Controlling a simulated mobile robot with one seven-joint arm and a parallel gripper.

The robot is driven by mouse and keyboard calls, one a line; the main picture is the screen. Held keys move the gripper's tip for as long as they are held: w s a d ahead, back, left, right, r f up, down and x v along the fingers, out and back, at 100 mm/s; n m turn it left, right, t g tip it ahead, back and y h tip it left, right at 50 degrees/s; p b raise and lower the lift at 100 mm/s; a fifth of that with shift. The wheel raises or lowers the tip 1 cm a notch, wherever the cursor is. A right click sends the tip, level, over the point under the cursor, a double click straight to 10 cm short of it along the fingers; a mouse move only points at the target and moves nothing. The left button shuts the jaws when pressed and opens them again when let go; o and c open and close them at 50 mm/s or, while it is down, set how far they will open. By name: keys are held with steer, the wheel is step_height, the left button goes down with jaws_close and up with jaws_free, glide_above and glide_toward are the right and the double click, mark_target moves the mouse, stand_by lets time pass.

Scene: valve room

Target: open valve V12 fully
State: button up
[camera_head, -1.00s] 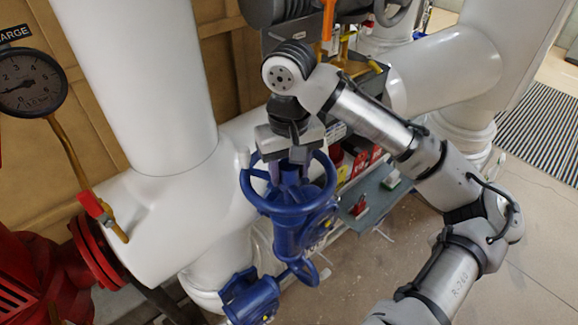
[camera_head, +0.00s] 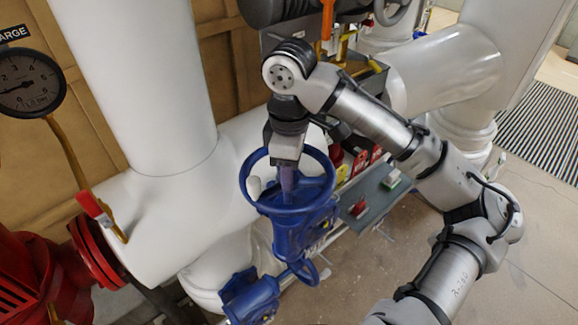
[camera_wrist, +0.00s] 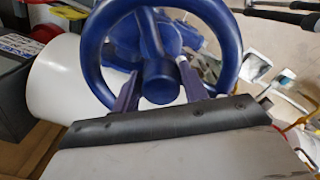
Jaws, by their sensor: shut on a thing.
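A blue valve with a round handwheel (camera_head: 327,196) stands in front of a thick white pipe. No V12 tag can be read on it. My gripper (camera_head: 287,184) reaches down into the wheel from above. In the wrist view the wheel (camera_wrist: 229,45) fills the upper middle, with its hub between my two fingers (camera_wrist: 158,82). The gripper is shut on the handwheel at its middle; the exact contact is partly hidden. The blue valve body (camera_head: 292,236) shows below the wheel.
A pressure gauge (camera_head: 28,82) and a red flange (camera_head: 98,250) are at the left. White pipes (camera_head: 150,90) rise behind the valve. A grey tray (camera_head: 378,198) with small items is close on the right. Bare floor (camera_head: 530,250) lies at the far right.

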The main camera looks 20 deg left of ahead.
steer(key=n, duration=0.4)
steer(key=shift+a+f+n, duration=0.15)
steer(key=shift+a+n, duration=0.1)
steer(key=shift+n, duration=0.15)
steer(key=n, duration=0.5)
steer(key=shift+s+f, duration=0.2)
steer(key=o, duration=1)
steer(key=shift+c, duration=0.2)
steer(key=shift+a, duration=0.1)
steer(key=shift+r, duration=0.1)
